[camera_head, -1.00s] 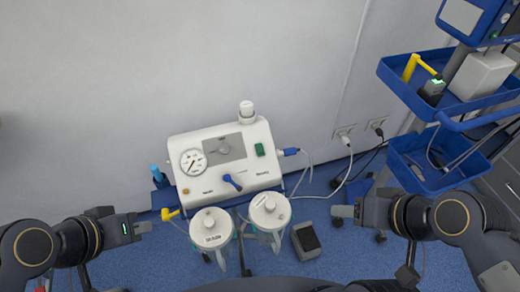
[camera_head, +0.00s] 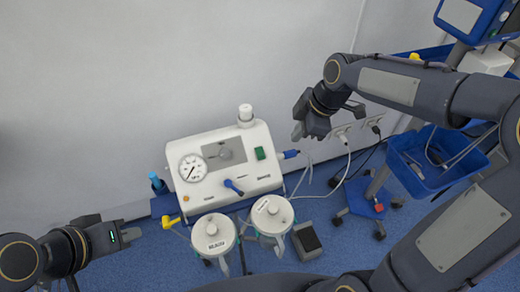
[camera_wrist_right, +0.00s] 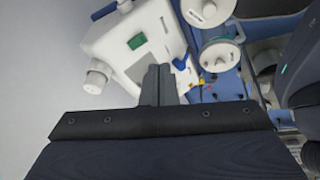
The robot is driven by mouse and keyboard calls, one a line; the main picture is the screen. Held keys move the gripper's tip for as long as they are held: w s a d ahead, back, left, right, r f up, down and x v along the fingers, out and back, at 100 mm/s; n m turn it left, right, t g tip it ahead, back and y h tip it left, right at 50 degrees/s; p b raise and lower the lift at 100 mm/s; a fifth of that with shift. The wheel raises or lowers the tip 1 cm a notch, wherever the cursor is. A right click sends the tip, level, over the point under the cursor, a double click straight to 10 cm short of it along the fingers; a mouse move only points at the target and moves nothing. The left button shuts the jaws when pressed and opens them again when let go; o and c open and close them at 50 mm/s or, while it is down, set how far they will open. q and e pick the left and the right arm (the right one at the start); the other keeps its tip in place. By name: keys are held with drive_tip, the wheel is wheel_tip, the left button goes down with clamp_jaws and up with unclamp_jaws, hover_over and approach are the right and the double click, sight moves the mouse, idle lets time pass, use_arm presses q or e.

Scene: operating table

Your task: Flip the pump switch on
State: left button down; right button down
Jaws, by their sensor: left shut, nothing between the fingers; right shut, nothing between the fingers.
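The white pump unit (camera_head: 205,203) stands against the wall in the middle of the head view, with a round gauge (camera_head: 193,168) and a blue lever (camera_head: 233,187) on its front. A green switch (camera_head: 260,153) sits at the right of its panel; it also shows in the right wrist view (camera_wrist_right: 137,41). I cannot tell the switch's position. My right gripper (camera_head: 298,131) is shut and empty, above and to the right of the pump, apart from the switch. In the right wrist view its fingers (camera_wrist_right: 158,75) overlap the pump. My left gripper (camera_head: 142,230) is shut and empty at the lower left.
Two white-lidded canisters (camera_head: 213,233) (camera_head: 272,213) stand in front of the pump. A blue plug (camera_head: 291,154) and cables run from its right side. A blue cart tray (camera_head: 420,175) is at the right. A grey foot pedal (camera_head: 308,240) lies on the blue floor.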

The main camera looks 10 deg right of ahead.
use_arm(q)
drive_tip(key=shift+w+a, duration=0.1)
drive_tip(key=shift+a, duration=0.2)
use_arm(e)
drive_tip(key=w+a+f+n, duration=0.3)
drive_tip(key=w, duration=0.1)
drive_tip(key=shift+w+n+g, duration=0.2)
drive_tip(key=shift+n+g, duration=0.1)
approach(262, 158)
wheel_tip(262, 158, down, 2)
drive_tip(key=s+a, duration=0.1)
drive_tip(key=a, duration=0.1)
drive_tip(key=f, duration=0.1)
drive_tip(key=w+f, duration=0.1)
drive_tip(key=f+p, duration=0.1)
drive_tip(key=f, duration=0.1)
drive_tip(key=shift+w, duration=0.25)
use_arm(q)
drive_tip(key=shift+r, duration=0.55)
drive_tip(key=shift+f, duration=0.1)
drive_tip(key=shift+f+b, duration=0.9)
drive_tip(key=shift+b, duration=0.05)
use_arm(e)
drive_tip(key=shift+f+y, duration=0.25)
drive_tip(key=shift+y, duration=0.05)
drive_tip(key=shift+r, duration=0.1)
